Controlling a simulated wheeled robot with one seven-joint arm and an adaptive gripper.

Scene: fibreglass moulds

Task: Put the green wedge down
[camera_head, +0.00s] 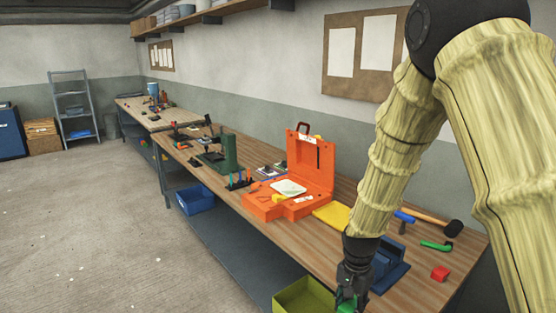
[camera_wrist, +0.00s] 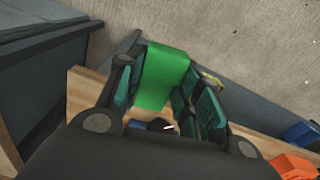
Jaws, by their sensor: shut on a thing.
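My gripper (camera_head: 351,297) is at the bottom of the head view, pointing down by the front edge of the wooden workbench (camera_head: 405,294). It is shut on the green wedge (camera_head: 346,308), of which only a small part shows there. In the wrist view the wedge (camera_wrist: 164,76) is a bright green block between the two teal-padded fingers of my gripper (camera_wrist: 160,95). Bench wood and grey floor show beyond it. I cannot tell how high the wedge is above what lies below.
An olive-green bin (camera_head: 290,298) is just left of my gripper. A dark blue holder (camera_head: 390,272) is close on its right. A red block (camera_head: 440,273), a green-handled tool (camera_head: 436,245) and a mallet (camera_head: 452,229) lie further right. An open orange case (camera_head: 264,207) stands further back.

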